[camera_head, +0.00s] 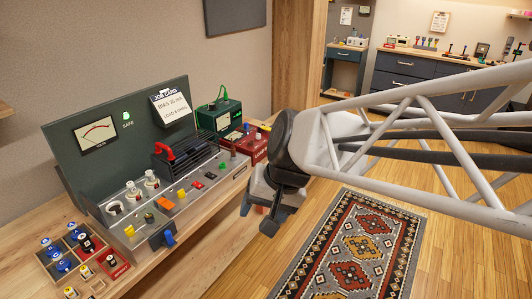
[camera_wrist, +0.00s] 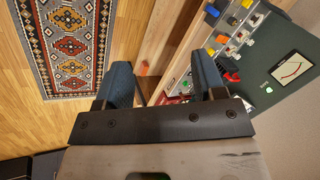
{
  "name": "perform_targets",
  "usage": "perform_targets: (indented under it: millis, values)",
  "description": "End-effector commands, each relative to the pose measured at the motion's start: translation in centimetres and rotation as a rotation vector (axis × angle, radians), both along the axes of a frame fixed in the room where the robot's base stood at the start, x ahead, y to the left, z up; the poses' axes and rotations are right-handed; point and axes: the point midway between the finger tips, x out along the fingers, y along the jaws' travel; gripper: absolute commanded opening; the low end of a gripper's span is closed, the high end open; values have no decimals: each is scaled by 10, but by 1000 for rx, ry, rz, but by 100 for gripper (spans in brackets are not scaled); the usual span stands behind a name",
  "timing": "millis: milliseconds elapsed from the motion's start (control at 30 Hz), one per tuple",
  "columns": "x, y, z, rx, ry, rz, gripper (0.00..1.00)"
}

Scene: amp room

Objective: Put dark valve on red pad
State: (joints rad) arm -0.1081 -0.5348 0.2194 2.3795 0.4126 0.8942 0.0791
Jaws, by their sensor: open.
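A dark-topped valve (camera_head: 85,243) appears to stand in the wooden tray (camera_head: 48,272) at the lower left of the head view, among blue-topped valves (camera_head: 63,266). It is small, so its exact compartment is hard to tell. A small red pad (camera_head: 121,271) with pale lettering lies right of the tray, in front of the console; a small light-coloured piece (camera_head: 111,261) appears on or over it. My gripper (camera_head: 258,212) is open over the right end of the bench, well right of the tray and pad. The wrist view shows its two blue fingers apart with nothing between them (camera_wrist: 163,82).
A green-grey console (camera_head: 185,205) with a meter panel, white sockets, knobs and a red-handled switch (camera_head: 165,152) fills the bench. A green box (camera_head: 218,118) and a red box (camera_head: 253,146) stand behind its right end. A patterned rug (camera_head: 350,250) lies on the floor.

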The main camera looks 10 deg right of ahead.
Motion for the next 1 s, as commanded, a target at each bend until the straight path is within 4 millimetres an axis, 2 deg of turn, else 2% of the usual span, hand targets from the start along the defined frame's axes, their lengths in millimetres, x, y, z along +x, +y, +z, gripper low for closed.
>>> perform_targets:
  millis: [33,200,400,533,1000]
  values:
    - [-13,-18,2,-56,-21,18,63]
    - [-49,-65,4,-237,-59,87,63]
    - [-72,-95,5,-362,-76,127,63]
    - [-77,-100,5,-387,-77,135,63]
    - [-76,-100,5,-387,-77,136,63]
